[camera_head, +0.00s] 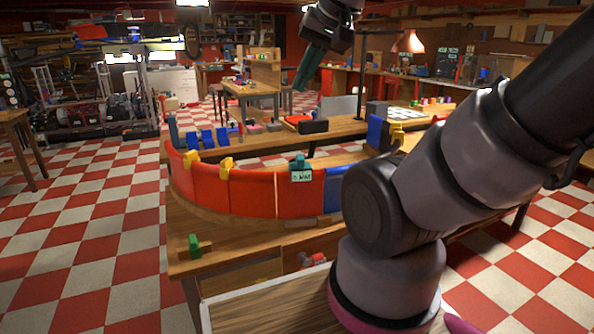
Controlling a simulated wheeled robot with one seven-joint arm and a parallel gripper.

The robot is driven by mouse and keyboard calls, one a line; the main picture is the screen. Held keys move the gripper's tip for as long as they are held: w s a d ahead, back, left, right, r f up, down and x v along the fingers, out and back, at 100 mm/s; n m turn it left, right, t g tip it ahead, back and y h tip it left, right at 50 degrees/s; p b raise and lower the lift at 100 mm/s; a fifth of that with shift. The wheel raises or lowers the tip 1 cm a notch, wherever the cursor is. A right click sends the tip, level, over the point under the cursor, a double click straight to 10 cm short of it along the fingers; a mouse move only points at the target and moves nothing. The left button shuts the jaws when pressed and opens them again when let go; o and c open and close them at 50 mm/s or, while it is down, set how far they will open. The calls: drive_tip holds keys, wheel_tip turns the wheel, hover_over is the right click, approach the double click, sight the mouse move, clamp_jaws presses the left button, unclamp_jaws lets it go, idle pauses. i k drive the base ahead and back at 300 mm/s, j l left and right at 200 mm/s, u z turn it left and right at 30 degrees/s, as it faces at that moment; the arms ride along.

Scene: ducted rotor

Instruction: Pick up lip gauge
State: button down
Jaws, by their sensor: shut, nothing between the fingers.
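A curved duct wall of red panels (249,192) with a blue panel (333,197) stands on a wooden bench. A teal piece with a white card (301,176) sits on its top rim; I cannot tell whether this is the lip gauge. A small green block (194,245) stands by a wooden piece at the bench's front left corner and could also be it. My gripper (301,82) is at the top centre, shut and empty, high above the bench and apart from both pieces. Its fingertips are small and dark.
Yellow clamps (226,167) grip the duct rim. Several blue pieces (207,139), a dark box (313,127) and a checkered board (400,113) lie on the far part of the bench. My arm hides much of the right side. The checkered floor (85,235) at left is clear.

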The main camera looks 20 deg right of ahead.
sight(301, 171)
drive_tip(key=z, duration=1.35)
drive_tip(key=i+j+u, duration=0.15)
drive_tip(key=u, duration=0.3)
drive_tip(key=i+u, duration=0.15)
drive_tip(key=u, duration=0.3)
drive_tip(key=i+j+u, duration=0.1)
drive_tip(key=u, duration=0.35)
drive_tip(key=i+l, duration=0.05)
drive_tip(key=i, duration=0.05)
